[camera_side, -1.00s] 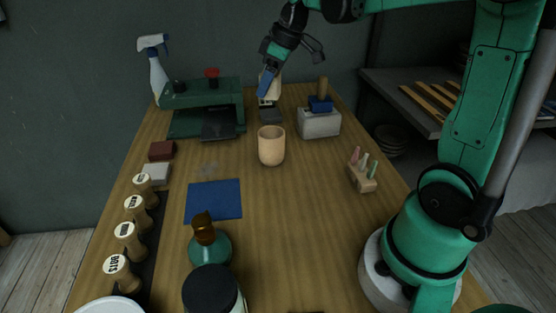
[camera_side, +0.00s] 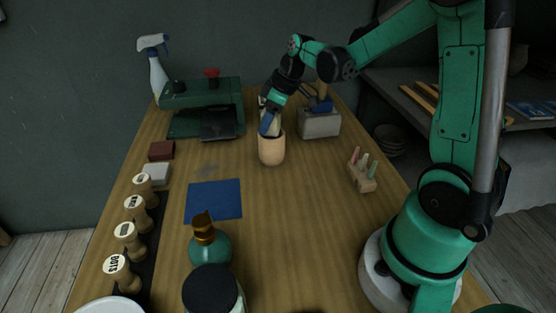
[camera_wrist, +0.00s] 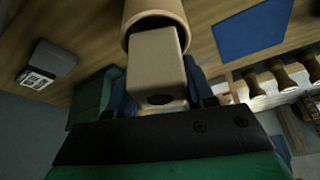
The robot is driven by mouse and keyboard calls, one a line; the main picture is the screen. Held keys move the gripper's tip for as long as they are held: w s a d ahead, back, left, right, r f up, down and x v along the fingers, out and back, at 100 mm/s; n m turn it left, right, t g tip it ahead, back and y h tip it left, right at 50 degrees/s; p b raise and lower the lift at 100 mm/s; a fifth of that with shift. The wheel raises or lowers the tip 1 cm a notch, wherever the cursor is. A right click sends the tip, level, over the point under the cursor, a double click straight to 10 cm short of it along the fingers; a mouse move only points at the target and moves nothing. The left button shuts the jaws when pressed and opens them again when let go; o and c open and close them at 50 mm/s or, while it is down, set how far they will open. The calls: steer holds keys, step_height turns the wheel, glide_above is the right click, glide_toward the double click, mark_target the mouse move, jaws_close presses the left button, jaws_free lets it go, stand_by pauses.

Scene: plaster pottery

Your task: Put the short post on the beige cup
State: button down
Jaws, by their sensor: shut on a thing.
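The beige cup (camera_side: 271,152) stands upright on the wooden table. My gripper (camera_side: 268,124) is at its mouth, with the blue fingers shut on a pale, squared post, the short post (camera_wrist: 157,62). In the wrist view the post's near end shows a dark hole, and its far end overlaps the mouth of the beige cup (camera_wrist: 152,8). In the side view the fingers hide most of the post. I cannot tell whether its lower end is inside the cup or just above it.
A grey block with a blue top (camera_side: 319,123) stands close on the right. A green machine (camera_side: 205,95) is behind on the left. A blue mat (camera_side: 213,199) lies in front, and a small rack of coloured pegs (camera_side: 362,172) is to the right.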

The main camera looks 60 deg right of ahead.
steer(key=shift+c, duration=1.6)
jaws_free()
steer(key=shift+f, duration=0.1)
steer(key=v, duration=1.2)
steer(key=s+a+f+m+t+h, duration=0.1)
steer(key=s+a+f+m, duration=0.1)
steer(key=a, duration=0.4)
steer(key=s+a+f+m+t, duration=0.2)
steer(key=s+a+f, duration=0.1)
steer(key=a, duration=0.4)
steer(key=shift+f+h, duration=0.35)
steer(key=shift+h, duration=0.05)
steer(key=shift+a, duration=0.1)
